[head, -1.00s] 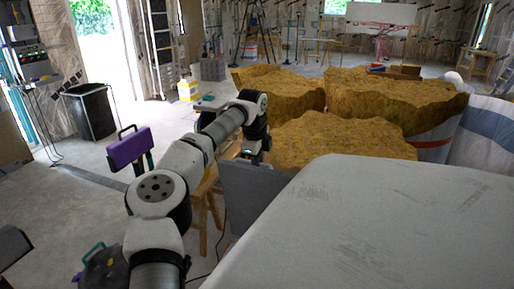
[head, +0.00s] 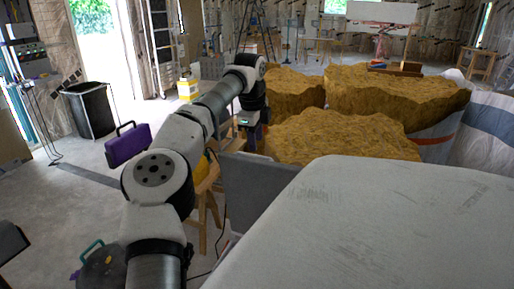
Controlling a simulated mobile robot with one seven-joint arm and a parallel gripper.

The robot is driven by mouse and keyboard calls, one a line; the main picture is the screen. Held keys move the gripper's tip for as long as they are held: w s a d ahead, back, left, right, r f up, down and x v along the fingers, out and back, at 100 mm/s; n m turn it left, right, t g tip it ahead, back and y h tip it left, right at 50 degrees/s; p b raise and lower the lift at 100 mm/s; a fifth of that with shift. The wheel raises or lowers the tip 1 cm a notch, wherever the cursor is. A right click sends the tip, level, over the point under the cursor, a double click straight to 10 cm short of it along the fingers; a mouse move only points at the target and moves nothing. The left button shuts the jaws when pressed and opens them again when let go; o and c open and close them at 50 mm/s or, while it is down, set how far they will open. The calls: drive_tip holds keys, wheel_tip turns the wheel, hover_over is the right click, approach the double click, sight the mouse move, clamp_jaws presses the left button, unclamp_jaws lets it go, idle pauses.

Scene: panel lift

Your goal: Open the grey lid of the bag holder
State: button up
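A large pale grey panel (head: 375,235) with scuff marks fills the lower right of the head view. It looks like the grey lid, lying nearly flat; its near and right edges are out of frame. A darker grey upright face (head: 255,188) shows beside its left edge. My arm reaches forward from the bottom left. My gripper (head: 249,138) points down beyond the far left corner of the grey panel, next to the yellow-brown material. It appears apart from the panel. Its fingers are small and dark, so their opening cannot be made out.
Bulky yellow-brown material (head: 345,135) stands beyond the panel, with a white bag or sheet (head: 485,135) at right. A wooden trestle (head: 207,205) stands below my arm. A purple case (head: 127,145) and a black bin (head: 90,112) are at left. Open floor lies between.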

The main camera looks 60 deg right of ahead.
wheel_tip(320, 180, up, 6)
drive_tip(key=a, duration=0.1)
drive_tip(key=shift+s, duration=0.15)
idle(0.5)
